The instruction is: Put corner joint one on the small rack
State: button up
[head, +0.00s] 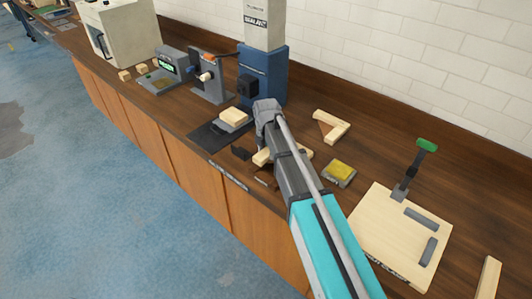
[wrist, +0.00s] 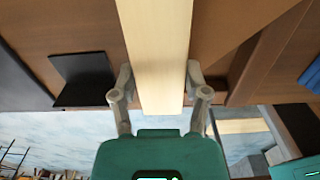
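A pale wooden piece (wrist: 160,50), seemingly a corner joint, runs between the fingers of my gripper (wrist: 160,75) in the wrist view. Both fingertips press against its sides. In the head view its pale end (head: 261,158) shows beside my arm, which hides the rest of it and my fingers. Another L-shaped corner joint (head: 334,124) lies on the bench behind my arm. A small dark brown stand (head: 263,178), perhaps the small rack, is partly hidden at the bench's front edge.
A black bracket (wrist: 82,80) stands left of the piece. A dark mat with a pale block (head: 233,116) and a blue sealant machine (head: 264,75) lie beyond. A yellow-topped block (head: 340,172) and a wooden clamp board (head: 385,245) are on the right.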

jog(key=o, duration=0.4)
jog(key=shift+r, duration=0.2)
notch_tip(320, 180, up, 12)
jog(key=p, duration=1.2)
jog(key=shift+f, duration=0.1)
dwell(0.9)
